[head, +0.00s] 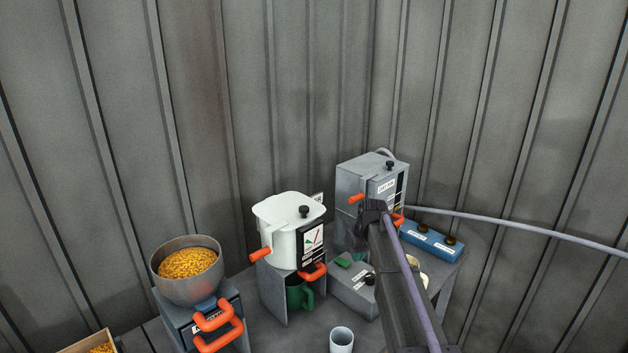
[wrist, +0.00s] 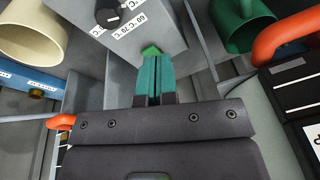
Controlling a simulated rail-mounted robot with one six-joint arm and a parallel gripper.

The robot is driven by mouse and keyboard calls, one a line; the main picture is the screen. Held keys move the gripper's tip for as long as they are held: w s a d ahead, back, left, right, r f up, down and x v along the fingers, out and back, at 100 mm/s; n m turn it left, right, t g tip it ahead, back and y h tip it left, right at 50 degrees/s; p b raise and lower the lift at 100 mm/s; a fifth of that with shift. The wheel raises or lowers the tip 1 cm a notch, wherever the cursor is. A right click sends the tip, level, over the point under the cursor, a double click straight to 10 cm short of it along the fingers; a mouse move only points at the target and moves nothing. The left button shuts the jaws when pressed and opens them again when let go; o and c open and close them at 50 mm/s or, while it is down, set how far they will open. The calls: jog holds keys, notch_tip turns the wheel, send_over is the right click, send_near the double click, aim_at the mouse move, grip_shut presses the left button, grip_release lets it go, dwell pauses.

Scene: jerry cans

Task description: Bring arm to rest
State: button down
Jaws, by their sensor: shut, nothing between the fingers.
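My gripper (wrist: 154,78) shows in the wrist view with its two teal fingers pressed together and nothing between them. The fingertips lie in line with a green button (wrist: 151,50) on a grey box (wrist: 125,60); I cannot tell whether they touch it. In the head view my arm rises from the lower right over the bench, and its end is in front of the grey machine at the back. The fingers cannot be made out clearly there. The grey box (head: 350,292) with its black knob sits beside the arm, partly hidden by it.
A white machine (head: 290,225) with orange handles stands left of the arm, a green mug (head: 299,292) under it. A grey machine (head: 362,180) and a blue box (head: 430,240) stand behind. A bowl of yellow grains (head: 187,265) is left. A pale cup (head: 341,341) stands in front.

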jog(key=s+a+r+m+g+h+p, duration=0.1)
jog(key=s+r+p, duration=0.1)
jog(key=s, duration=1.4)
jog(key=s+a+r+m+p, duration=0.1)
jog(key=s+r+m+p, duration=0.1)
jog(key=s, duration=1.4)
jog(key=shift+s+a+r+m+g+h+p, duration=0.2)
jog(key=shift+r+m+g+h+p, duration=0.15)
jog(key=shift+r+p, duration=0.4)
